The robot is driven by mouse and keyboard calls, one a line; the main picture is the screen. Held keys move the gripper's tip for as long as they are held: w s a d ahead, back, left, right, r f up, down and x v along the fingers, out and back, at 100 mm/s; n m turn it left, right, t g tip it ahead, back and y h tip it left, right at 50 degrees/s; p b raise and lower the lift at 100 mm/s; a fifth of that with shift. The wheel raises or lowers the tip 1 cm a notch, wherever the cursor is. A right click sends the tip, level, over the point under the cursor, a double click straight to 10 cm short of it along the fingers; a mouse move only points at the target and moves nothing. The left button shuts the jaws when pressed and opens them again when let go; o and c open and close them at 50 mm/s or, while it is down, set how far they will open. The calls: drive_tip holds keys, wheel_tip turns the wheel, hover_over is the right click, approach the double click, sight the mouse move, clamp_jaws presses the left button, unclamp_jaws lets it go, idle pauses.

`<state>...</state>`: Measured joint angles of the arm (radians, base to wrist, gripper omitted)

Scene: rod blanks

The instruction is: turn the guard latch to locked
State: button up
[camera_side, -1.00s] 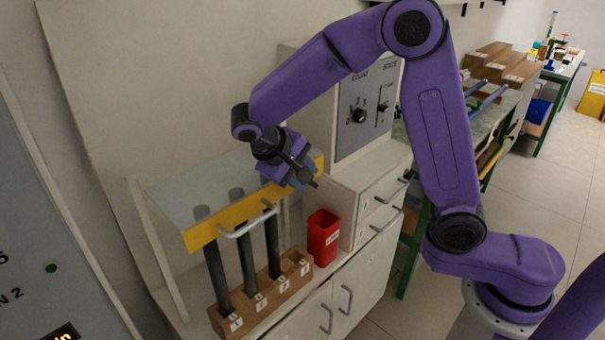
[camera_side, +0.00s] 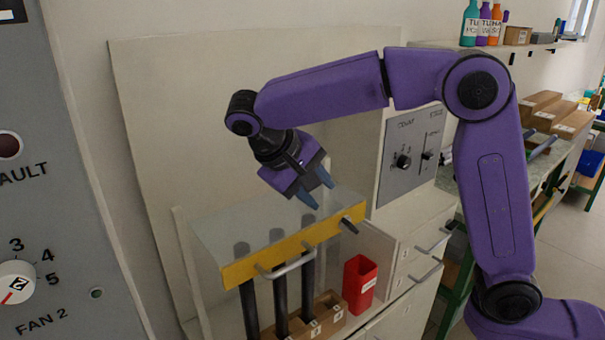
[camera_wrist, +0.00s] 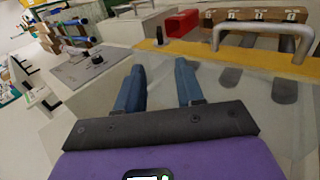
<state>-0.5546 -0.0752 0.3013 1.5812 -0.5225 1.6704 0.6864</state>
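The guard is a clear panel (camera_side: 230,222) with a yellow front bar (camera_side: 285,250) and a grey handle (camera_side: 288,267). The guard latch (camera_side: 349,225) is a small dark lever near the bar's right end, sticking out toward the lower right. It also shows in the wrist view (camera_wrist: 159,34), beyond the fingertips. I cannot tell its locked or unlocked setting. My gripper (camera_side: 319,194) is above and a little left of the latch, apart from it. In the wrist view its two blue fingers (camera_wrist: 159,66) are spread with nothing between them.
Dark rods stand under the guard in a wooden block (camera_side: 325,315) with number labels. A red bin (camera_side: 359,284) is to their right. A grey control panel (camera_side: 411,155) with knobs is behind at right. The space between fingers and latch looks clear.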

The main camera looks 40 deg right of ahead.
drive_tip(key=shift+v, duration=2.35)
drive_tip(key=shift+d, duration=0.15)
drive_tip(key=c, duration=0.5)
drive_tip(key=d+f+m+g+y, duration=0.1)
drive_tip(key=d, duration=0.1)
drive_tip(key=d+f+m+g, duration=0.1)
drive_tip(key=d, duration=0.1)
drive_tip(key=d+f+m+g+y, duration=0.1)
drive_tip(key=d, duration=0.2)
drive_tip(key=shift+w+g+y, duration=0.1)
drive_tip(key=shift+g+y, duration=0.2)
drive_tip(key=shift+g, duration=0.1)
clamp_jaws()
drive_tip(key=m+t+y, duration=0.4)
drive_tip(key=m+y, duration=1.1)
approach(349, 226)
drive_tip(key=x, duration=0.4)
drive_tip(key=w+x, duration=0.1)
drive_tip(key=x, duration=0.1)
drive_tip(key=shift+d+f, duration=0.3)
drive_tip(key=shift+f, duration=0.1)
